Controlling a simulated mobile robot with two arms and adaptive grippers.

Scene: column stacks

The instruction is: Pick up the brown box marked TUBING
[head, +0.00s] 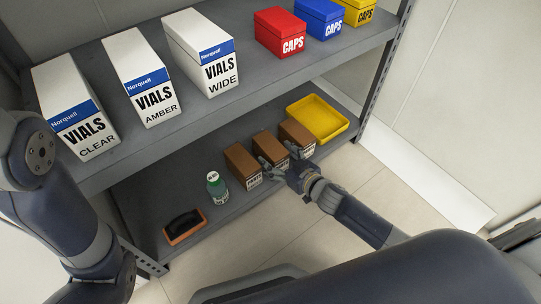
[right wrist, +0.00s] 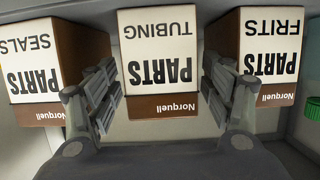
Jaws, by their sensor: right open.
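The brown TUBING box (head: 268,144) is the middle one of three brown boxes on the lower shelf. In the right wrist view the TUBING box (right wrist: 160,62) appears upside down, its white PARTS label facing me. My right gripper (head: 279,159) is at the front of this box, partly covering it. In the right wrist view my right gripper (right wrist: 158,94) is open, with one finger toward each side of the box; I cannot tell whether they touch it. My left gripper is out of view; only its arm shows.
The FRITS box (right wrist: 262,55) and SEALS box (right wrist: 45,65) flank it closely. The upper shelf (head: 240,100) overhangs, holding VIALS and CAPS boxes.

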